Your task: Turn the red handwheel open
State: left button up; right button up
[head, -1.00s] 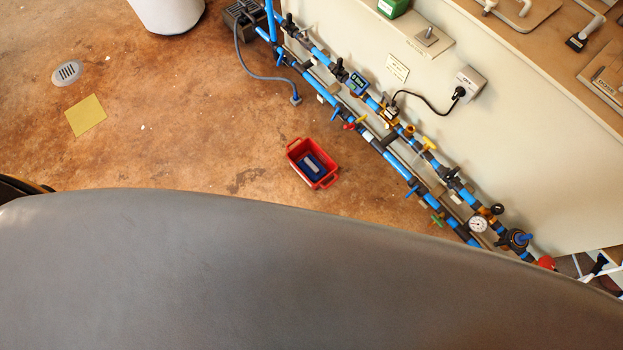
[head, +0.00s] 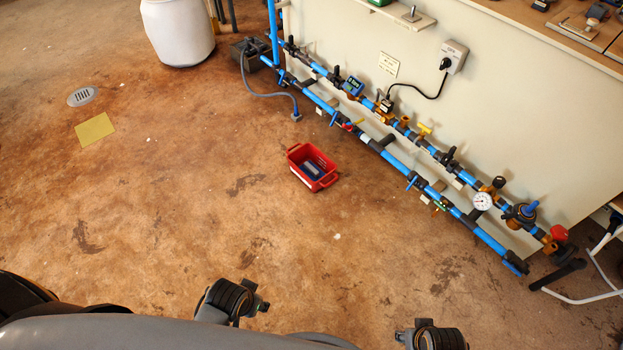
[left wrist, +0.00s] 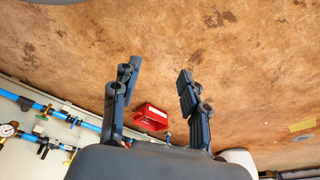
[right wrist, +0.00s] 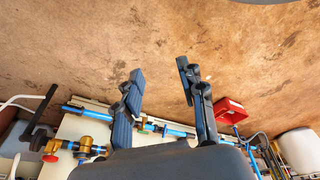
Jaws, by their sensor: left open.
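The red handwheel (head: 558,233) sits at the right end of the upper blue pipe line, low along the pale wall. In the right wrist view a red round part, which looks like this handwheel (right wrist: 50,158), shows at the lower left beside brass fittings. My left gripper (left wrist: 160,72) is open and empty, with bare floor between and beyond its fingers. My right gripper (right wrist: 160,70) is also open and empty. It is apart from the handwheel, which lies to the left of its fingers. Neither gripper's fingers can be made out in the head view.
A red crate (head: 313,166) stands on the floor before the pipes. A pressure gauge (head: 482,201) and a blue-topped valve (head: 522,213) sit left of the handwheel. A white-legged frame (head: 590,285) stands at the right edge.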

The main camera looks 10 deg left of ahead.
aim_at(559, 232)
jog(key=z, duration=1.55)
